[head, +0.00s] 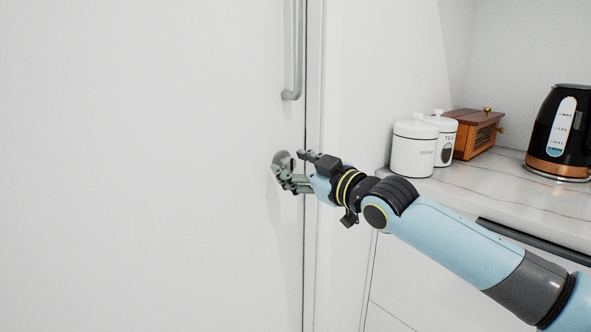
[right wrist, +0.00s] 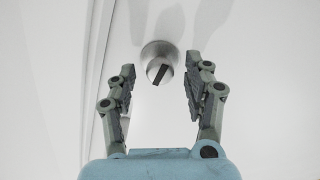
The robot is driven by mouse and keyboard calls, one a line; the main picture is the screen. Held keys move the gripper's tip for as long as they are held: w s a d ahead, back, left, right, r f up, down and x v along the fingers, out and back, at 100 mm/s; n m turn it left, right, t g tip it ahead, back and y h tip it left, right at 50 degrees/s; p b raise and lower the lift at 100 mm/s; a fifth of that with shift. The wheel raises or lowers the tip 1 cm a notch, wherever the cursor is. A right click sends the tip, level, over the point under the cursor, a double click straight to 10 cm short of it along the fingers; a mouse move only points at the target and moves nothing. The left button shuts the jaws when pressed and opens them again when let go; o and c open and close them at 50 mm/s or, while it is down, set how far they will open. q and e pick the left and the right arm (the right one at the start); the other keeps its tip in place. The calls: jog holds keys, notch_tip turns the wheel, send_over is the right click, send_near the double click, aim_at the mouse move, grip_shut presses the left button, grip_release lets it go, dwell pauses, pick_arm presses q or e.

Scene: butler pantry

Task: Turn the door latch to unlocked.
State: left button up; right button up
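The door latch (head: 283,158) is a round silver piece on the white door (head: 150,160), below the bar handle. In the right wrist view the latch (right wrist: 160,62) has a round base and a knob with a dark bar, tilted a little from upright. My right gripper (head: 282,171) is at the latch in the head view and partly covers it. In the right wrist view its two fingers (right wrist: 159,84) are spread, one on each side of the knob, with gaps between. Nothing is held. My left gripper is in neither view.
A vertical bar handle (head: 297,50) is on the door above the latch. To the right, a marble counter (head: 500,190) holds white canisters (head: 413,150), a wooden box (head: 474,134) and a black kettle (head: 562,130). The door face left of the gripper is clear.

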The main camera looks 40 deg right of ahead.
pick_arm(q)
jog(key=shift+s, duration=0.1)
pick_arm(e)
grip_shut()
